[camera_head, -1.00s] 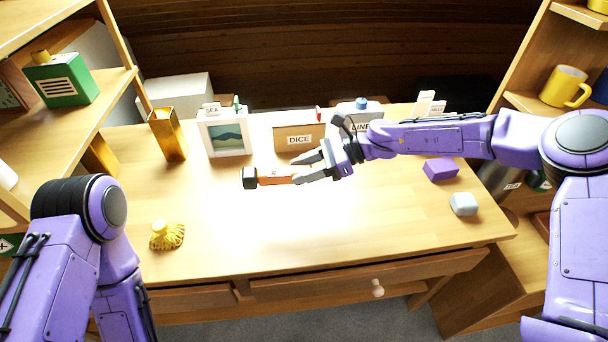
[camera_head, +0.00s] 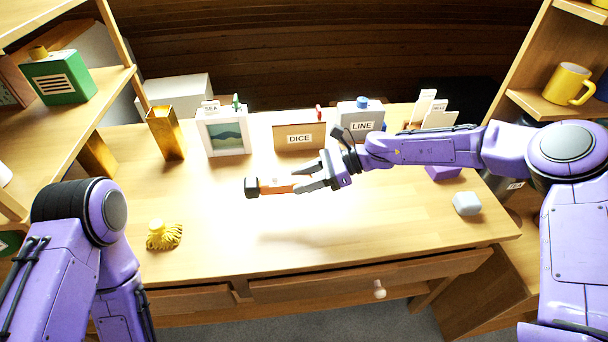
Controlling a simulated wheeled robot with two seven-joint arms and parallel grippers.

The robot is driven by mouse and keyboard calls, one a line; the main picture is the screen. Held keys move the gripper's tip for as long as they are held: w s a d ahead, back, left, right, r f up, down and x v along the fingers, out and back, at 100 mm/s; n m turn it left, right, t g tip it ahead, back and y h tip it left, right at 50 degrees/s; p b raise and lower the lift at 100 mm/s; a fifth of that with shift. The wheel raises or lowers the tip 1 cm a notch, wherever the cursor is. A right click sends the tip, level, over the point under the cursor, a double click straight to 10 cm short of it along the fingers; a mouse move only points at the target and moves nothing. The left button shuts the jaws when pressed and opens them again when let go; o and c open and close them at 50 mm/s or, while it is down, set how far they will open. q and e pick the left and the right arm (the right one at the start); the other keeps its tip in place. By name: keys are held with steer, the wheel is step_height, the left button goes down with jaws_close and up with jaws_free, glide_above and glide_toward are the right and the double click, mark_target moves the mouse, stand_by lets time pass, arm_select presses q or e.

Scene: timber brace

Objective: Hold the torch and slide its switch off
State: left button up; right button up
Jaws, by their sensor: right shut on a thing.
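The torch (camera_head: 273,187) has an orange body and a black head that points left. My right gripper (camera_head: 302,181) is shut on the end of its body and holds it roughly level over the middle of the desk. Its switch is too small to make out. My left arm shows at the lower left, but its gripper is out of the picture.
The desk (camera_head: 220,220) is clear around the torch. A yellow brush-like thing (camera_head: 163,236) lies at front left. A picture frame (camera_head: 222,135), a DICE box (camera_head: 299,136) and a LINE box (camera_head: 361,118) stand behind.

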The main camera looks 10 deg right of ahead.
mark_target(304, 209)
steer(key=shift+f+b, duration=2.2)
steer(key=shift+f, duration=2.05)
steer(key=shift+f, duration=0.1)
steer(key=o, duration=1.3)
steer(key=shift+o, duration=0.2)
steer(key=v, duration=1)
steer(key=shift+d, duration=0.3)
